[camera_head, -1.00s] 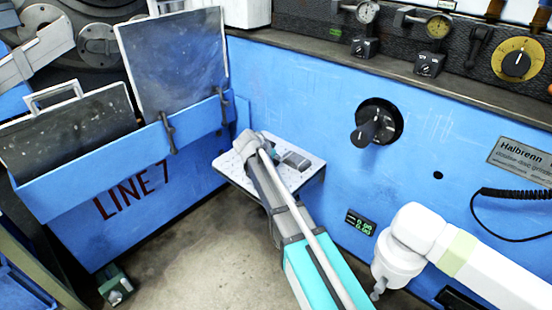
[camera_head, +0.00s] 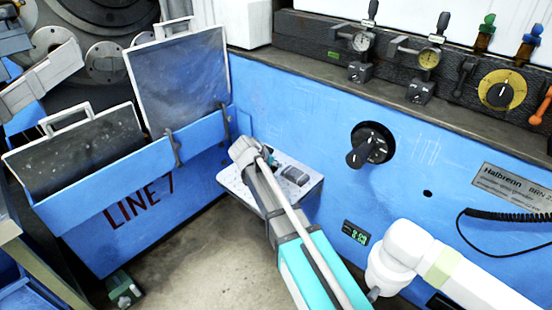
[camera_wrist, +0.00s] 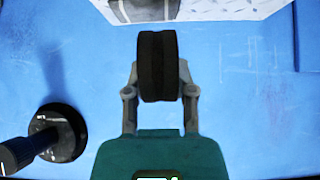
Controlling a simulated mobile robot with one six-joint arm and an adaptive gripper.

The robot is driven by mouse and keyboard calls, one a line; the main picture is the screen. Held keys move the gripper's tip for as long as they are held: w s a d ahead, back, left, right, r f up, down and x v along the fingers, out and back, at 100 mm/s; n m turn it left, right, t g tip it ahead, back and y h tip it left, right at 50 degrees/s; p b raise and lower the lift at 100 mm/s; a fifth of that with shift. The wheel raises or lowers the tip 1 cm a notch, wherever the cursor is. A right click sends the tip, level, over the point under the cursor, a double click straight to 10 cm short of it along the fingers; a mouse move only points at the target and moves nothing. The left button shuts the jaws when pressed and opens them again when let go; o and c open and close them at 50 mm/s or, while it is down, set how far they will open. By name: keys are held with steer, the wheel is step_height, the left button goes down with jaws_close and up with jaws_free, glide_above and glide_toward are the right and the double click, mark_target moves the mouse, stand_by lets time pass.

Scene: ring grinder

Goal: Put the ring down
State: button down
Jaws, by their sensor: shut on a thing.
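In the wrist view a black, thick-rimmed ring (camera_wrist: 158,66) stands edge-on between the two grey fingers of my gripper (camera_wrist: 160,76), which is shut on it. The teal palm is below it in the picture. The ring shows against the blue machine wall. I cannot make out the ring in the head view.
A dark block (camera_head: 295,175) is on the shelf. A black knob (camera_head: 370,143) sticks out of the blue wall (camera_head: 330,130); it also shows in the wrist view (camera_wrist: 50,135). A blue rack (camera_head: 110,200) marked LINE 7 stands left of the shelf. Gauges (camera_head: 430,58) line the ledge above.

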steer(key=s+r+p, duration=0.3)
steer(key=s+r, duration=0.1)
steer(key=s, duration=0.5)
steer(key=shift+a, duration=0.35)
steer(key=s+d+r+m+p, duration=0.1)
steer(key=s+d+r+p, duration=0.1)
steer(key=d+r+p, duration=1)
steer(key=s+d+r+m+g+h+p, duration=0.1)
steer(key=s+d+r+p, duration=0.1)
steer(key=d+r+p, duration=0.9)
step_height(320, 180, up, 7)
steer(key=p, duration=0.7)
steer(key=shift+d+m, duration=0.35)
steer(key=shift+m, duration=0.05)
steer(key=shift+s, duration=0.1)
stand_by(0.6)
